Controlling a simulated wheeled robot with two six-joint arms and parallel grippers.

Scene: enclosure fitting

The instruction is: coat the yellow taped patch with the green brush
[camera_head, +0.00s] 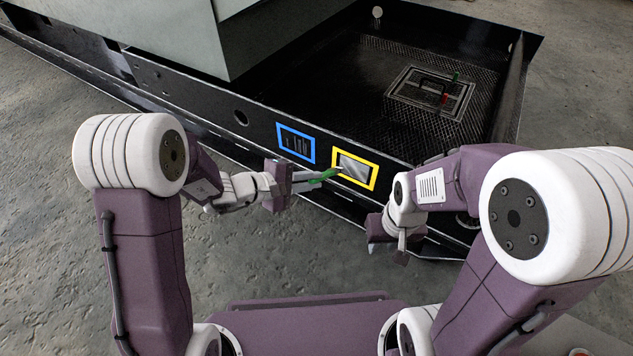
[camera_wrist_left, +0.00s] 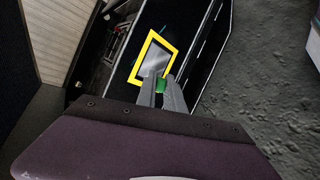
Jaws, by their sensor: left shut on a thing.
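The yellow taped patch (camera_head: 355,169) is a yellow tape frame on the dark side wall of the enclosure base. Its inside looks grey and shiny. It also shows in the left wrist view (camera_wrist_left: 155,59), just beyond my fingertips. My left gripper (camera_head: 306,181) is shut on the green brush (camera_head: 325,176), which points right. The brush tip lies at the left edge of the yellow frame; I cannot tell whether it touches. In the left wrist view the brush (camera_wrist_left: 160,87) is mostly hidden between the fingers. My right gripper (camera_head: 402,250) hangs low, right of the patch, seemingly empty.
A blue taped patch (camera_head: 296,143) with a dark inside is left of the yellow one on the same wall. Above lies a black tray (camera_head: 400,62) with a framed panel (camera_head: 430,92) bearing a handle. A grey cabinet (camera_head: 165,30) stands back left. Concrete floor is clear in front.

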